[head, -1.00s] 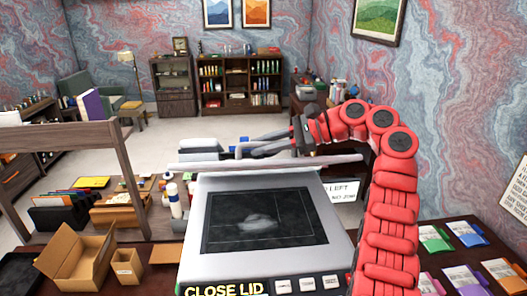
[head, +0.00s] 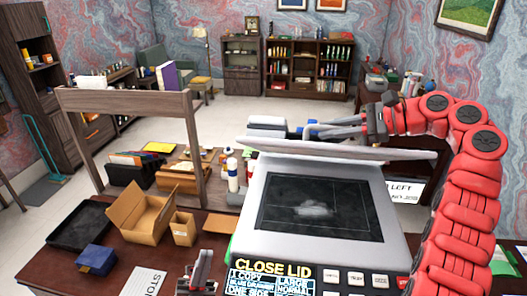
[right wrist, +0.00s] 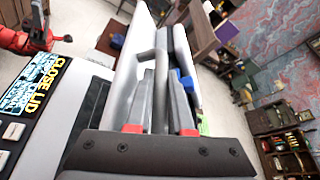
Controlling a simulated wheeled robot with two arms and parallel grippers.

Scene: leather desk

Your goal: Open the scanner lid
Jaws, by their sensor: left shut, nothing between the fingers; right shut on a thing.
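The grey scanner (head: 285,225) stands on the desk with its dark glass bed (head: 318,207) uncovered and a pale smudge showing on it. Its lid (head: 330,149) is raised and shows nearly edge-on behind the bed. My right gripper (head: 318,131) is at the raised lid, its arm reaching around the scanner's right side. In the right wrist view its fingers (right wrist: 160,100) are shut on the lid's bar-like handle (right wrist: 148,58). My left gripper (head: 212,258) is shut and empty, low in front of the scanner's left side.
An open cardboard box (head: 143,212), a small box (head: 184,229), a blue box (head: 97,260) and a black tray (head: 78,228) lie left of the scanner. Bottles (head: 233,175) stand close by its left edge. A wooden frame (head: 125,100) rises behind the boxes.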

